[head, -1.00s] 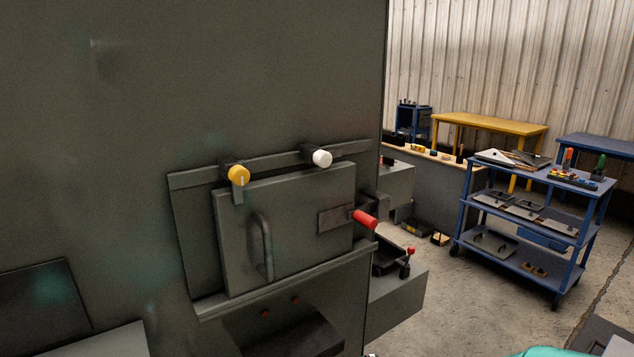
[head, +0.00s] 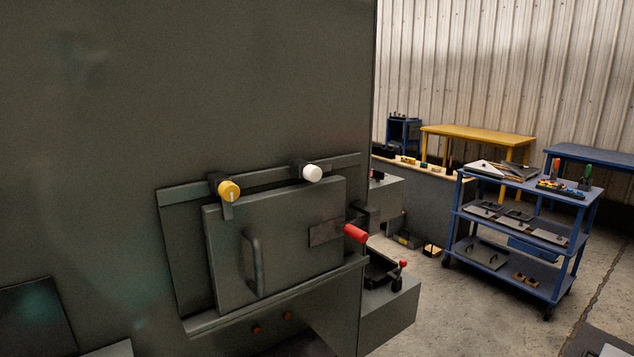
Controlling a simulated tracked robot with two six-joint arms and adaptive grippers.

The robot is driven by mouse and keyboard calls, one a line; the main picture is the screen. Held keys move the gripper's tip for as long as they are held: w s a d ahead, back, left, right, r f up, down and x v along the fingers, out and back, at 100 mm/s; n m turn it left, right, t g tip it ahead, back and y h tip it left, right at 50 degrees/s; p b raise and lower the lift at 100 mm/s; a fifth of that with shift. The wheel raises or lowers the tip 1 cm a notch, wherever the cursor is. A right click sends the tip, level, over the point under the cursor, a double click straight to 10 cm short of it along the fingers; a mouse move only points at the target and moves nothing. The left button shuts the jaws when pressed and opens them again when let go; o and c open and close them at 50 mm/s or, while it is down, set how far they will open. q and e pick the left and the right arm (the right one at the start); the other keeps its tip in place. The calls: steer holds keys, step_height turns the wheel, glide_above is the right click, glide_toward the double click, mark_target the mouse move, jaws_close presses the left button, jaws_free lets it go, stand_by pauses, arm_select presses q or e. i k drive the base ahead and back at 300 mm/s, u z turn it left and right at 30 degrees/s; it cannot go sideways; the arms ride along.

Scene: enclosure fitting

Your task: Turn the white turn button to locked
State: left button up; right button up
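The white turn button (head: 312,173) sits on the rail along the top of a grey door panel (head: 280,235) on the enclosure. A yellow turn button (head: 228,190) sits to its left on the same rail, with a dark tab pointing down over the panel's top edge. No such downward tab shows under the white button. Neither of my grippers shows in the head view.
The panel has a bar handle (head: 254,265) and a red-gripped lever (head: 355,234) at its right side. A blue cart (head: 520,215) with plates and tools stands to the right. A yellow table (head: 480,135) stands behind. Open floor lies between the enclosure and the cart.

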mark_target(312, 173)
steer(key=u, duration=1.1)
steer(key=i, duration=0.15)
steer(key=z, duration=3.1)
steer(key=i, duration=0.5)
steer(key=u, duration=4.3)
steer(key=k, duration=0.15)
steer(key=z, duration=1.95)
